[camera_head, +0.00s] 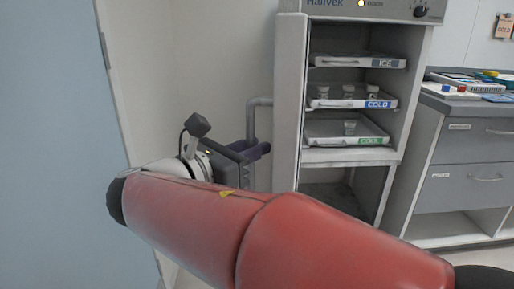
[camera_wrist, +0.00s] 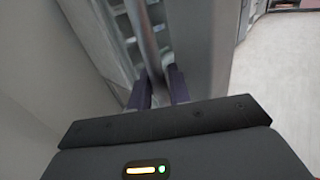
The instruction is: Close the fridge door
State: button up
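The fridge (camera_head: 352,155) stands at centre right in the head view, its shelves in plain sight. Its door (camera_head: 289,95) is open and shows nearly edge-on at the fridge's left side. A grey bar handle (camera_head: 251,122) sticks out from the door's left face. My gripper (camera_head: 262,150) is at the lower part of this handle. In the wrist view, the two dark purple fingers (camera_wrist: 160,88) stand on either side of the handle bar (camera_wrist: 146,45), with little gap, and appear shut on it. The exact contact is partly hidden.
A grey drawer cabinet (camera_head: 465,165) stands right of the fridge. A pale blue panel (camera_head: 60,150) and a wall (camera_head: 215,70) lie to the left.

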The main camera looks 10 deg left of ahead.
grip_shut()
